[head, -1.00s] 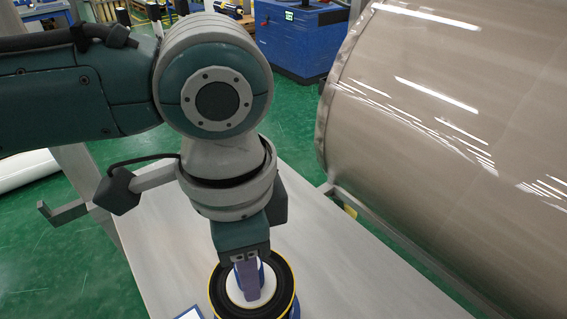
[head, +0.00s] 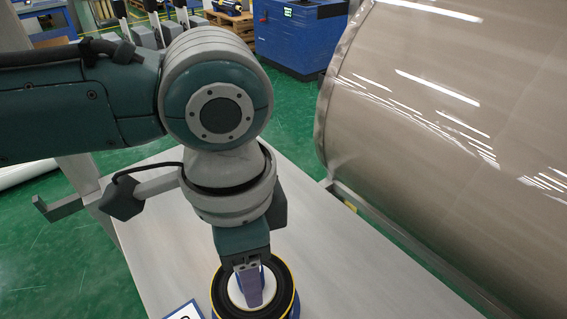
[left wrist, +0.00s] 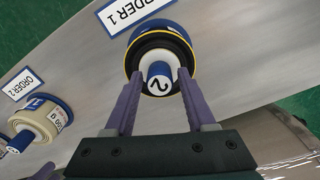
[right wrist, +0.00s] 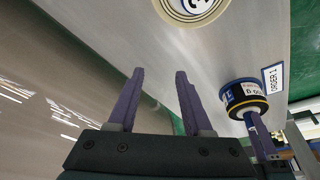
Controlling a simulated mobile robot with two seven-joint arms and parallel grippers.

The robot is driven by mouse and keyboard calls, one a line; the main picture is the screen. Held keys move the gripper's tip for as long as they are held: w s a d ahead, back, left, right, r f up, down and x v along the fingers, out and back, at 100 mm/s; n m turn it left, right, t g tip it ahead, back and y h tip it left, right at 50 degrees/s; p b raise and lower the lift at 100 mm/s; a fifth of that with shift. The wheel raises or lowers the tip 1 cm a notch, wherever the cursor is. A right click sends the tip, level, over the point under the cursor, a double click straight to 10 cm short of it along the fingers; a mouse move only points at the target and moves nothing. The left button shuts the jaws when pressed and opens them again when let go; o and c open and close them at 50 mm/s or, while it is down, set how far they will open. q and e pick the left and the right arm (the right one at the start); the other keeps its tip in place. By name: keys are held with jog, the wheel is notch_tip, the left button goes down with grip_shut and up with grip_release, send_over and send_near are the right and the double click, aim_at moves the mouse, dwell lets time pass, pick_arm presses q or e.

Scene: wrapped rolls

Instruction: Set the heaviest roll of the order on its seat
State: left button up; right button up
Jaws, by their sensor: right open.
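A black roll with yellow edges (head: 283,279) stands upright on the table, with a white and blue core in its middle. In the left wrist view the roll (left wrist: 136,58) has a core end (left wrist: 158,82) marked 2, beside an ORDER 1 sign (left wrist: 135,8). My left gripper (head: 250,296) is over the roll; its fingers (left wrist: 159,75) stand apart on both sides of the core, with gaps showing. The roll (right wrist: 243,98) also shows in the right wrist view. My right gripper (right wrist: 159,73) is open and empty, away from it. A blue seat under the roll is mostly hidden.
A beige roll (left wrist: 40,122) stands by an ORDER 2 sign (left wrist: 22,84), with another partly visible beyond. A round numbered roll end (right wrist: 190,8) is at the right wrist view's top. A huge wrapped brown roll (head: 450,120) lies right of the table (head: 340,240).

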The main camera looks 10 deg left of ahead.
pick_arm(q)
jog(key=shift+o, duration=1.2)
notch_tip(320, 180, up, 10)
jog(key=p, duration=0.2)
